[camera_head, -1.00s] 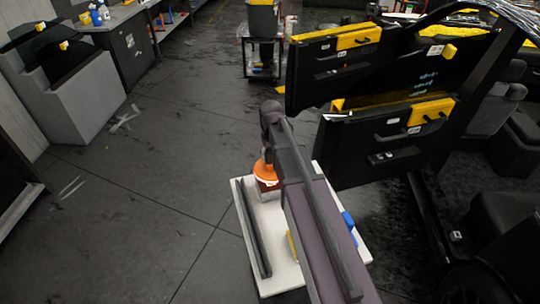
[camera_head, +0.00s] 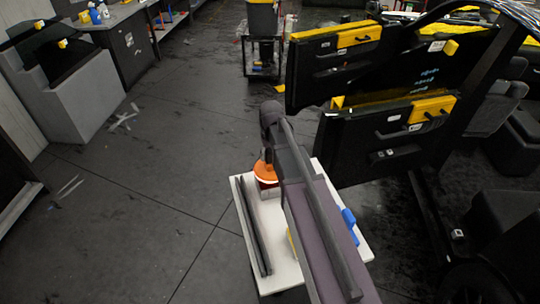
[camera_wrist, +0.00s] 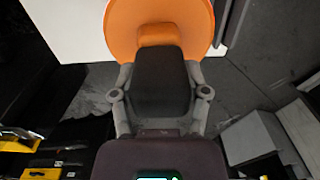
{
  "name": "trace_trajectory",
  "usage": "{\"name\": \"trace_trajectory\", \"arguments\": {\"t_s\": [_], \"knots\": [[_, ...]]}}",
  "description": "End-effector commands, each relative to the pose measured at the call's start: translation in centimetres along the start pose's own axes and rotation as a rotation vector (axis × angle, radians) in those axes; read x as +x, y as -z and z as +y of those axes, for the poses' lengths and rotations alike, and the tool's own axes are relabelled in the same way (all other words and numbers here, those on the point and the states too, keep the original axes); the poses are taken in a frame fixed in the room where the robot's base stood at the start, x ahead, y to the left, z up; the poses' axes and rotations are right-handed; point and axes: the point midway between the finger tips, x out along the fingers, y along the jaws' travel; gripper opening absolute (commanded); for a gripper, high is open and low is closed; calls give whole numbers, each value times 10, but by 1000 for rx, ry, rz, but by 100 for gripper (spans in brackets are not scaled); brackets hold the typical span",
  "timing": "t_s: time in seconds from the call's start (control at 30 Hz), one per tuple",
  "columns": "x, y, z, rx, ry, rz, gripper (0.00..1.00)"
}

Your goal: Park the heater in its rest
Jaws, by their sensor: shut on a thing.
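The heater shows as an orange round body (camera_head: 264,171) over the white cart top (camera_head: 276,242) in the head view. In the wrist view its wide orange disc (camera_wrist: 120,22) and orange neck fill the top centre. My gripper (camera_wrist: 160,62) is shut on the heater, with one finger on each side of its dark part. A small grey-white block (camera_head: 264,192) stands just below the heater in the head view. It may be the rest, but I cannot tell whether the heater touches it.
A long dark bar (camera_head: 252,226) lies along the cart's left side. A blue object (camera_head: 349,218) sits at its right edge, and a yellow one (camera_head: 291,240) is partly hidden by my arm. Black car doors (camera_head: 380,140) stand close on the right.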

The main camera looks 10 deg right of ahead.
Motion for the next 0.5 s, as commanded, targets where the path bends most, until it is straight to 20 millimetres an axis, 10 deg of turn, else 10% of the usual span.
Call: {"name": "trace_trajectory", "arguments": {"t_s": [0.5], "knots": [[7, 0, 0, 0, 0, 0, 0]]}}
